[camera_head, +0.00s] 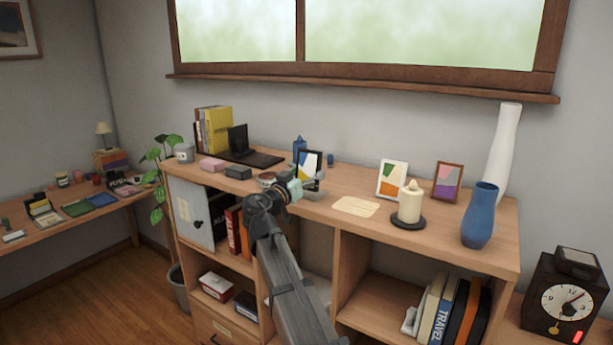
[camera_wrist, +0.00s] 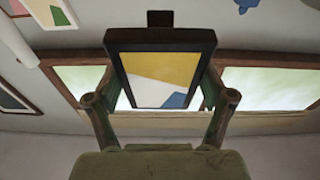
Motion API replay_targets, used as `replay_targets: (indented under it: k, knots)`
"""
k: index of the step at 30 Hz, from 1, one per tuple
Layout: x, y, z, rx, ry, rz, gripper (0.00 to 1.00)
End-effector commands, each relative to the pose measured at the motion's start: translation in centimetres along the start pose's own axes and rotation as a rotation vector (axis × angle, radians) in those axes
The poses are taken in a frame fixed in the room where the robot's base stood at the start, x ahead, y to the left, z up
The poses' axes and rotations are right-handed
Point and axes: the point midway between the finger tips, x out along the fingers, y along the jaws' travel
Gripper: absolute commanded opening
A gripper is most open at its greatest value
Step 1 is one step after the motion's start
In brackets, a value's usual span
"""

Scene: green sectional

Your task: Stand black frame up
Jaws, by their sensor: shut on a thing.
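The black frame (camera_head: 309,165) holds a picture in white, yellow and blue. It appears roughly upright at the middle of the wooden desk top (camera_head: 345,188), near the front edge. My gripper (camera_head: 303,186) is shut on it. In the wrist view the black frame (camera_wrist: 160,40) sits between the two fingers of my gripper (camera_wrist: 161,80), one at each side, with its picture facing the camera. I cannot tell whether its lower edge touches the desk.
Nearby on the desk are a small bowl (camera_head: 266,179), a laptop (camera_head: 245,150), a blue bottle (camera_head: 299,147), a pale paper (camera_head: 356,206), a white frame (camera_head: 393,179), a candle (camera_head: 410,203), a brown frame (camera_head: 448,181) and blue vase (camera_head: 480,215).

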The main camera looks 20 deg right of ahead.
Motion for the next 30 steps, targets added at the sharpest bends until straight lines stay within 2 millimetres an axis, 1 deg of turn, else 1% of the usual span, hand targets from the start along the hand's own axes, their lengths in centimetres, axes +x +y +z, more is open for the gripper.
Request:
replay_targets:
  k: [1, 21, 30]
  knots:
    - [0.0, 0.0, 0.4, 0.0, 0.0, 0.0, 0.37]
    - [-0.3, -0.1, 2.8, 0.001, 0.001, 0.0, 0.37]
    - [-0.4, -0.2, 3.4, 0.001, 0.001, 0.0, 0.37]
